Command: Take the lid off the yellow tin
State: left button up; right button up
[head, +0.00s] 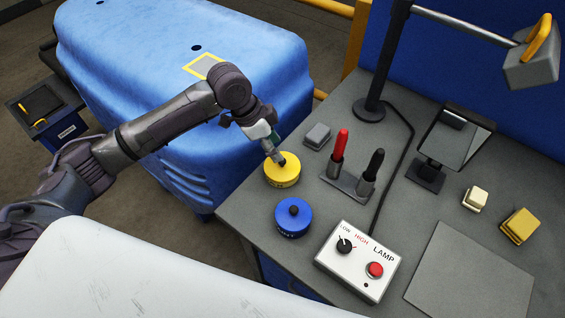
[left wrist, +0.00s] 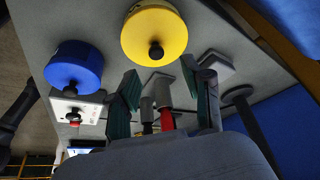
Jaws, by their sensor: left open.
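The yellow tin (head: 283,174) stands on the grey bench near its left edge, with its lid on. It also shows in the left wrist view (left wrist: 152,24), where a dark knob (left wrist: 156,51) sits on the lid. My left gripper (head: 273,151) is just above the tin in the head view and partly covers the knob there. In the left wrist view the gripper's green-padded fingers (left wrist: 166,82) are apart with nothing held between them. The knob lies just beyond the fingertips, roughly between their lines. My right gripper is not in view.
A blue tin (head: 292,221) with a dark knob stands close by. A grey block (head: 317,135), a holder with red (head: 340,145) and black (head: 374,164) handles, and a lamp control box (head: 357,262) are near. A mirror (head: 455,139) and yellow blocks (head: 519,226) stand to the right.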

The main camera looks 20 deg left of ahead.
aim_at(282, 164)
pick_arm(q)
jog(key=shift+w+f, duration=0.1)
jog(key=shift+f, duration=0.15)
jog(key=shift+d+f+p, duration=0.15)
jog(key=shift+f+p, duration=0.2)
jog(key=x, duration=0.1)
jog(key=p+x, duration=0.1)
jog(key=x, duration=0.1)
jog(key=shift+s+f, duration=0.2)
jog(key=shift+s, duration=0.15)
jog(key=shift+w+d+f, duration=0.1)
jog(key=shift+w+f, duration=0.1)
jog(key=shift+f, duration=0.3)
grip_shut()
